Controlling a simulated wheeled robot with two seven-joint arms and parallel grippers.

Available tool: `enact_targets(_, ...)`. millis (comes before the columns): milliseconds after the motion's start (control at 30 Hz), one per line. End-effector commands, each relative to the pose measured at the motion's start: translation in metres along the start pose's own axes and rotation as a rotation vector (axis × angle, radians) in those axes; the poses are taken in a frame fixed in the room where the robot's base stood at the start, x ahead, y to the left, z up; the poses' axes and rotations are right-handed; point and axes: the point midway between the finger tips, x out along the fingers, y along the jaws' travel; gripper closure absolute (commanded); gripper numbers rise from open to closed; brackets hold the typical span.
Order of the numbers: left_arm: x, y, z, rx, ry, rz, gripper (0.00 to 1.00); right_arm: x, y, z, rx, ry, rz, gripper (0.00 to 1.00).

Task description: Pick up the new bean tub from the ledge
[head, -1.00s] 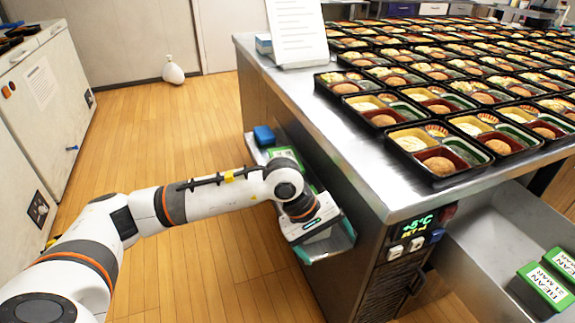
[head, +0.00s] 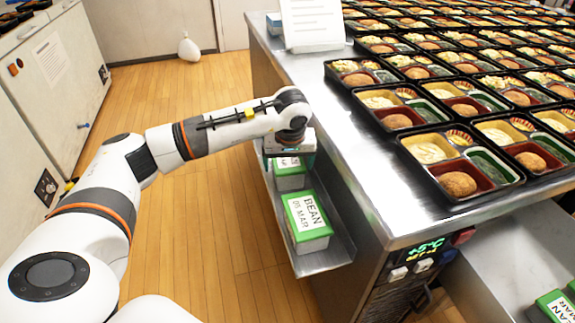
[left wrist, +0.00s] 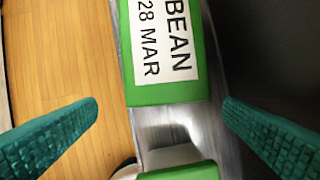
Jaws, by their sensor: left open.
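In the head view, a BEAN 05 MAR tub (head: 307,215) sits on the near ledge. Another green-lidded tub (head: 290,180) stands behind it, partly under the gripper.
The steel counter (head: 375,185) rises right of the ledge, with rows of bento trays (head: 461,207) on top. A steel bin (head: 500,260) with green-lidded bean tubs (head: 555,306) is at lower right. Open wooden floor (head: 215,235) lies left of the ledge.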

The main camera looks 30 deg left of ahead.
Motion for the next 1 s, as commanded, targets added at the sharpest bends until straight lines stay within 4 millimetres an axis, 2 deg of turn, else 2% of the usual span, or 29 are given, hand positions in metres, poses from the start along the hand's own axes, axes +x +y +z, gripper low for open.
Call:
enact_targets(100,0.007,-0.001,0.025,-0.005,0.0,-0.002,0.1,-0.003,0.0,0.002,0.0,-0.003,-0.001,0.6)
enact_targets(200,0.012,-0.002,0.043,-0.004,0.001,-0.003,0.1,-0.005,-0.001,0.003,0.001,-0.003,-0.001,0.6)
enact_targets(333,0.015,-0.001,0.056,-0.002,0.0,-0.003,0.1,-0.008,0.0,0.004,0.001,-0.005,-0.001,0.6)
enact_targets(467,0.02,-0.001,0.059,0.0,0.001,-0.002,0.1,-0.008,0.0,0.005,0.001,-0.007,-0.001,0.6)
enact_targets(567,0.033,-0.001,0.059,0.0,0.003,-0.002,0.1,-0.009,0.0,0.005,0.001,-0.002,-0.001,0.6)
enact_targets(633,0.045,0.0,0.058,0.0,0.004,-0.001,0.1,-0.019,-0.002,0.01,0.002,-0.013,-0.003,0.6)
enact_targets(800,0.064,-0.001,0.059,-0.001,0.003,-0.002,0.1,-0.029,-0.002,0.015,0.003,-0.018,-0.004,0.6)
enact_targets(1000,0.067,-0.001,0.059,0.0,0.001,-0.004,0.1,-0.031,-0.002,0.015,0.003,-0.018,-0.004,0.6)
